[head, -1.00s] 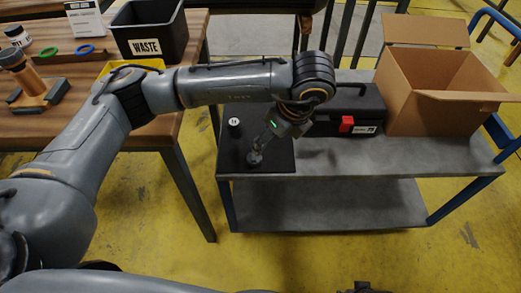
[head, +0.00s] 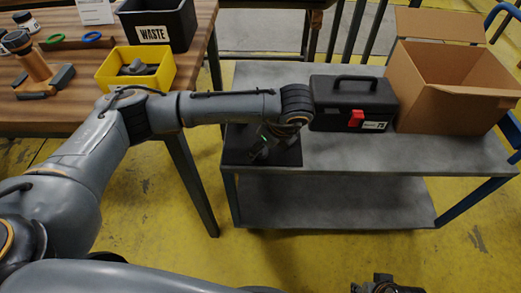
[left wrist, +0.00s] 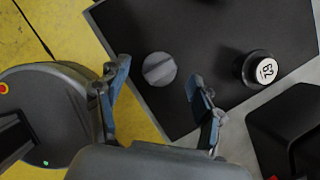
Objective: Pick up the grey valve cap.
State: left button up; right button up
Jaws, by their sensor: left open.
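The grey valve cap (left wrist: 159,69) is a round knob with a raised bar across its top. In the left wrist view it lies on a black mat (left wrist: 215,35) near the mat's edge. My left gripper (left wrist: 161,72) is open, with its two blue-grey fingers on either side of the cap in the picture. I see a gap beside each finger and cannot tell the height left. In the head view my left gripper (head: 262,150) is over the mat on the cart and the cap is hidden. A dark part, probably of my right gripper (head: 385,286), shows at the bottom edge; its fingers are unclear.
A black round piece labelled 62 (left wrist: 259,68) stands on the mat right of the cap. A black toolbox (head: 335,118) and an open cardboard box (head: 445,105) stand on the cart (head: 345,160). The wooden table at left holds a yellow bin (head: 108,84) and a black waste bin (head: 183,14).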

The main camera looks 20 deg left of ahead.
pick_arm(q)
jog(key=shift+w+a+f, duration=0.1)
jog(key=shift+a+f, duration=0.1)
jog(key=shift+f, duration=0.45)
jog(key=c, duration=0.8)
jog(key=shift+r, duration=0.15)
